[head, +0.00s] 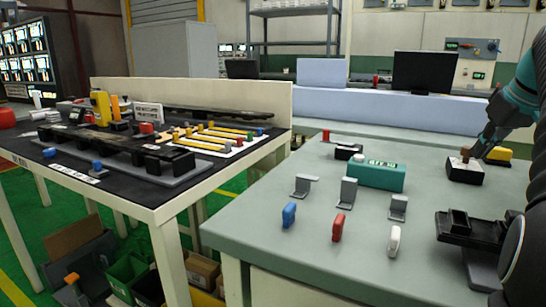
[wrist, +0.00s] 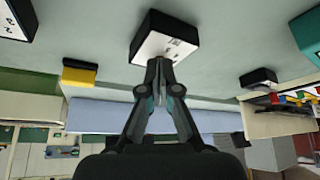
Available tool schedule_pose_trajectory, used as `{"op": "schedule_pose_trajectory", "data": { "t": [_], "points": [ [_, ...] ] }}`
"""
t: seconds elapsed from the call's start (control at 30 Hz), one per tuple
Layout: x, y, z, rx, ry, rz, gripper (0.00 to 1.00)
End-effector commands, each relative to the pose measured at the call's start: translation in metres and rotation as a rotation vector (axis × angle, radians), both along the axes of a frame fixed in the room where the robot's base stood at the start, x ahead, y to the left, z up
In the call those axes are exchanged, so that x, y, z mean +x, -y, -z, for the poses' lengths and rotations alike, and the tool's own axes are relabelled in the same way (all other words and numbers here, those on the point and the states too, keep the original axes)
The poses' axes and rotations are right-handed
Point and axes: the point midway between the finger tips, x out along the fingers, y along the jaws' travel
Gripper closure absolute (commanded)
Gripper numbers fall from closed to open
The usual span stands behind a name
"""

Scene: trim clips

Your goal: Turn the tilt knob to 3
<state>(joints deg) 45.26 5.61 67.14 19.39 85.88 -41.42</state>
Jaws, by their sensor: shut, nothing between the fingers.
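A black box with a white top (head: 464,171) stands at the right of the grey-green table, with a small brown knob (head: 465,154) on it. The box also shows in the wrist view (wrist: 178,30), with dark marks on its white face that are too small to read. My gripper (head: 478,152) is shut and empty, its fingertips close beside the knob. In the wrist view the closed fingertips (wrist: 160,62) overlap the near edge of the white face. The knob is not clear there, and I cannot tell whether the fingers touch it or where it points.
A teal box with a display (head: 376,176) stands left of the knob box. A yellow and black block (head: 498,154) is just behind. Blue (head: 289,214), red (head: 337,228) and white (head: 394,241) clips stand in front of grey brackets. A black fixture (head: 470,230) is at front right.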

Motion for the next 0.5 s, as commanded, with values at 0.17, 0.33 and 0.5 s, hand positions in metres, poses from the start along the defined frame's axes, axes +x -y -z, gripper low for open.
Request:
{"op": "schedule_pose_trajectory", "data": {
  "t": [0.17, 0.33, 0.5],
  "points": [
    [-0.0003, 0.0029, -0.0009, 0.001, -0.002, 0.000, 1.00],
    [0.0001, 0.0057, -0.0010, 0.001, -0.001, 0.000, 1.00],
    [0.0007, 0.0084, -0.0011, 0.001, -0.001, 0.000, 1.00]
  ]
}}
